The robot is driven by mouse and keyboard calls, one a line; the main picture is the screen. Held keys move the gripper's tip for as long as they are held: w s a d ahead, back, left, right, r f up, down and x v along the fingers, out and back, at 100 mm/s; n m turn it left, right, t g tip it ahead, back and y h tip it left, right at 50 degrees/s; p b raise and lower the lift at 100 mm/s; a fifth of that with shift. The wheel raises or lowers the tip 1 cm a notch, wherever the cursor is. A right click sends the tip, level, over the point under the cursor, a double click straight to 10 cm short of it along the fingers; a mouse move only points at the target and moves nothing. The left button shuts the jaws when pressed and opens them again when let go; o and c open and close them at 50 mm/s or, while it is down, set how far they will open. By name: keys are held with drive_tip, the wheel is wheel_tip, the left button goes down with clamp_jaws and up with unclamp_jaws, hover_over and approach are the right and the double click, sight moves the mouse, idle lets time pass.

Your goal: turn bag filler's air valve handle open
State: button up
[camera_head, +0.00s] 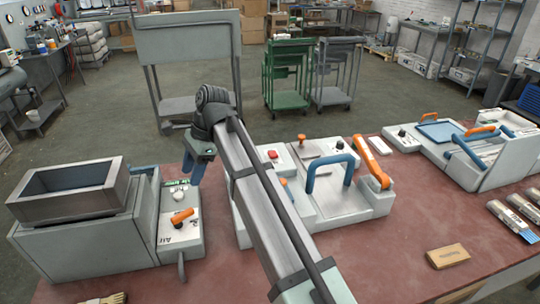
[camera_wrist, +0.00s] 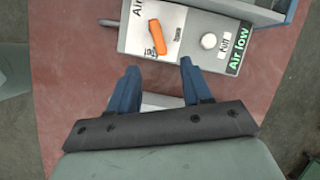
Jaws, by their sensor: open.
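The bag filler (camera_head: 90,235) is the grey machine with an open hopper at the left of the head view. Its air valve handle (camera_head: 182,217) is a small orange lever on the light control panel, beside an "Air" label. In the wrist view the handle (camera_wrist: 157,37) lies beyond the fingertips, running nearly up and down the picture with a slight tilt. My gripper (camera_head: 196,172) hangs above the table, next to the panel in the head view. In the wrist view my gripper (camera_wrist: 159,67) is open and empty, its blue fingers apart and short of the handle.
A white knob (camera_wrist: 208,41) sits beside the handle on the panel. A press with a blue handle (camera_head: 330,172) stands at centre, partly behind my arm. Another machine (camera_head: 470,150) is at right. A wooden block (camera_head: 447,256) lies in front. Bare red tabletop (camera_wrist: 80,60) surrounds the panel.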

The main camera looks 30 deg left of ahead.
drive_tip(key=w+d+m+t+y, duration=0.1)
drive_tip(key=w+d+y, duration=0.1)
drive_tip(key=w+d, duration=1.2)
drive_tip(key=w, duration=0.3)
drive_tip(key=shift+f, duration=0.35)
drive_tip(key=r+n+t+h, duration=0.2)
drive_tip(key=t+h, duration=0.1)
drive_tip(key=h, duration=0.2)
hover_over(179, 215)
wheel_tip(179, 215, down, 14)
idle(0.7)
drive_tip(key=shift+c, duration=0.3)
